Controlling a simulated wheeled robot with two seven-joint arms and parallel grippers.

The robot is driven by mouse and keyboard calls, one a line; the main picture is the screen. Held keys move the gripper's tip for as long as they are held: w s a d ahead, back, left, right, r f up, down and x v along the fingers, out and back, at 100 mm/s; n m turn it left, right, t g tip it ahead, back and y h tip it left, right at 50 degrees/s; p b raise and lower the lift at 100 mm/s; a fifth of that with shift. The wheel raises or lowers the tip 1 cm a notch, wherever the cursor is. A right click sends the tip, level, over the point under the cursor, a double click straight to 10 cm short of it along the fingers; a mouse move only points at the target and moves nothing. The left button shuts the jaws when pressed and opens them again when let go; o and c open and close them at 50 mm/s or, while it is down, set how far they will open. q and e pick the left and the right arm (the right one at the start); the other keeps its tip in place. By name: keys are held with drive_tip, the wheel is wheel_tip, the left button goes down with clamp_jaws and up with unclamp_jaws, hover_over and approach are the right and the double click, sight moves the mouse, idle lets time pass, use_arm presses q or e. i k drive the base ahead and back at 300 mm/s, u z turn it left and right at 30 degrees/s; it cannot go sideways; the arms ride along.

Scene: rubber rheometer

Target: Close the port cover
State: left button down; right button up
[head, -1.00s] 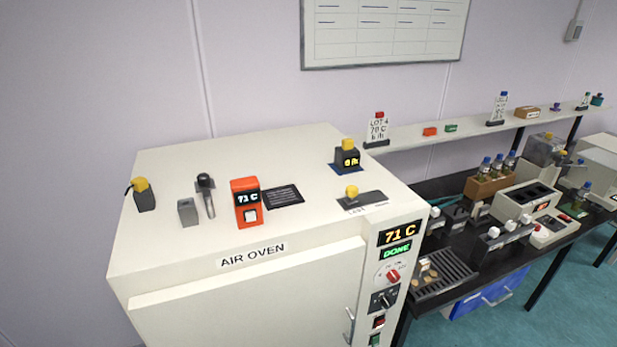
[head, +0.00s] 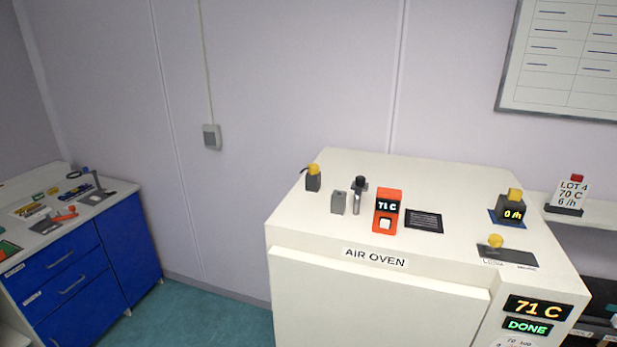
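The white air oven (head: 350,286) stands at the lower right with its front door shut; its displays read 71 C and DONE. No part is clearly marked as the port cover. The likeliest is a yellow knob (head: 495,241) on a dark flat plate (head: 508,256) at the right of the oven top. The small label by it is too blurred to read, and whether the plate covers an opening cannot be told. Neither of my grippers is in view.
Also on the oven top are a yellow-capped dark block (head: 313,180), a grey block (head: 338,203), a dark upright probe (head: 358,196), an orange display (head: 388,211), a vent grille (head: 424,221) and a yellow-topped counter (head: 511,207). A blue cabinet (head: 62,284) stands left; open floor (head: 205,318) lies between.

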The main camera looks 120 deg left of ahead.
sight(360, 184)
drive_tip(key=u, duration=2.25)
